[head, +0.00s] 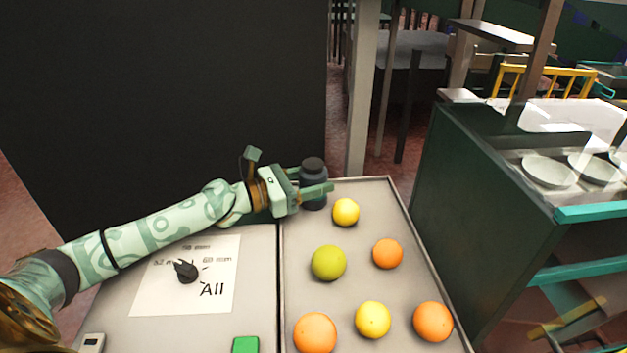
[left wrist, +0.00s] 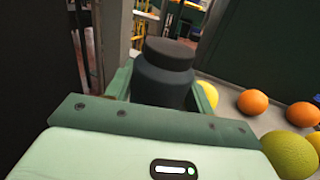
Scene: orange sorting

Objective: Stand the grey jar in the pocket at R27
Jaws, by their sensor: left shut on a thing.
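The jar (head: 313,173) is dark grey with a black lid and stands upright at the far left corner of the grey tray with fruit. It also shows in the left wrist view (left wrist: 163,80), between the green fingers. My left gripper (head: 310,186) is shut on the jar, with a finger on each side of its body. I cannot tell whether the jar's base touches the surface, because the near finger hides part of it. No pocket marked R27 shows in either view. My right gripper is not in view.
The grey tray (head: 410,301) holds several round fruits, the nearest a yellow one (head: 346,212) just right of the jar. Left of it, a panel carries a black dial (head: 187,271) and a green button (head: 245,345). A dark green cart (head: 470,190) with bowls stands right.

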